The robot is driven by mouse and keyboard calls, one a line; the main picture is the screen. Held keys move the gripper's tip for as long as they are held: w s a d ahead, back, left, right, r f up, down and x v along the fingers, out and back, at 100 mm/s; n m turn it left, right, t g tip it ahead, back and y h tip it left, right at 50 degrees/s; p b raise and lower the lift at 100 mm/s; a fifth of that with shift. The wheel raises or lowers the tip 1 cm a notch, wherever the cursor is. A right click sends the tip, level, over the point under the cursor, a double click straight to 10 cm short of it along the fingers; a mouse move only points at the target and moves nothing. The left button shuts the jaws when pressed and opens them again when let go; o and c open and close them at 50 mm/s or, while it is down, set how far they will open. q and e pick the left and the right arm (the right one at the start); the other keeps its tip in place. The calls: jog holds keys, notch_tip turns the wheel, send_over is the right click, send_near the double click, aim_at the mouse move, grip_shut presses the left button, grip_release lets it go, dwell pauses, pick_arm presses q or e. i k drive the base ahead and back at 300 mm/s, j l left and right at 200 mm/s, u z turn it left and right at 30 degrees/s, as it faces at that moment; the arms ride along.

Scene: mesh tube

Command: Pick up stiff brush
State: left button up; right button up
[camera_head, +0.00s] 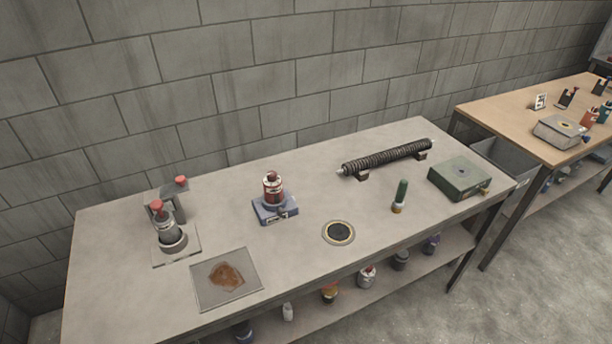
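A short thing with a dark green handle (402,191) and a tan lower end stands upright on the grey workbench (310,185), right of centre. It looks like the stiff brush, but its bristles are too small to make out. It stands apart from the things around it. Neither of my grippers is in view.
Behind it a dark ribbed tube (388,157) lies on two supports. A green box (459,178) is to its right, a round black disc (339,232) to its left. A blue-based device (274,205), a red-knobbed apparatus (171,233) and a stained tray (226,279) are further left.

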aim_at(398, 203)
jog(key=i+l, duration=0.2)
jog(key=l, duration=0.2)
jog(key=i+l+u, duration=0.1)
jog(key=l, duration=0.25)
jog(key=i+l, duration=0.2)
jog(key=l, duration=0.2)
jog(key=i+u, duration=0.05)
